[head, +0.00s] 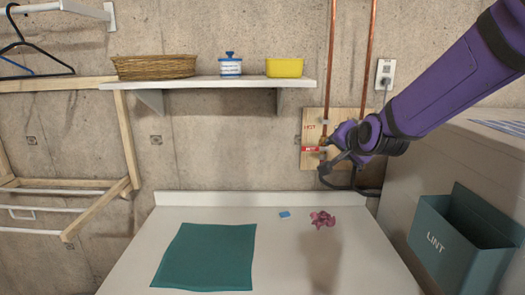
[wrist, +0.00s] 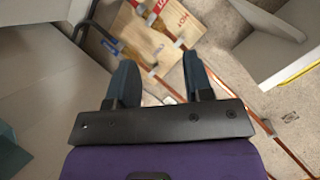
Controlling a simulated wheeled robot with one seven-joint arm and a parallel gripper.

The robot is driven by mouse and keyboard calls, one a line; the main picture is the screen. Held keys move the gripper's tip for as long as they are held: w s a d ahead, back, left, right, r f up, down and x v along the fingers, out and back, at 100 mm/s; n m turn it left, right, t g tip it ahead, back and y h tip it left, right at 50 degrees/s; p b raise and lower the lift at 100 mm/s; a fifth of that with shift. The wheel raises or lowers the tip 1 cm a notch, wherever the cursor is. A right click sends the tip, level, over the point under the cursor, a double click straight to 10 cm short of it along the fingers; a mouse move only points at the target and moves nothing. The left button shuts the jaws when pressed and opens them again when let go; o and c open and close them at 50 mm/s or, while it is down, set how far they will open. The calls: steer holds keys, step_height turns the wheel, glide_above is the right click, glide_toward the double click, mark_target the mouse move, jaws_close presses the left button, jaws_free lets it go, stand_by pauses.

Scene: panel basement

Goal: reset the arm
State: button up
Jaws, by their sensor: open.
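My purple arm reaches in from the upper right in the head view. My gripper (head: 328,161) hangs in the air above the back right of the white counter, in front of the wooden board on the wall. In the wrist view my gripper (wrist: 157,78) shows two dark fingers spread apart with nothing between them. The fingers point toward the wooden board (wrist: 160,30) and the copper pipes.
The counter (head: 330,270) holds a teal cloth (head: 207,257), a small blue piece (head: 285,214) and a crumpled pink item (head: 322,219). A teal LINT bin (head: 440,245) stands at right. A shelf (head: 210,82) carries a basket, a jar and a yellow tub.

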steer(key=s+d+r+n+g, duration=0.1)
steer(key=s+d+n+g, duration=0.1)
steer(key=s, duration=0.9)
steer(key=s+d+r+n+g+h, duration=0.1)
steer(key=s+d+n+g, duration=0.2)
steer(key=s, duration=0.8)
steer(key=s+d+r+n+g+h, duration=0.1)
steer(key=s+d, duration=0.4)
steer(key=s, duration=0.6)
steer(key=shift+s+d+n+g, duration=0.2)
steer(key=shift+s+n+g, duration=0.15)
steer(key=shift+n+g, duration=0.35)
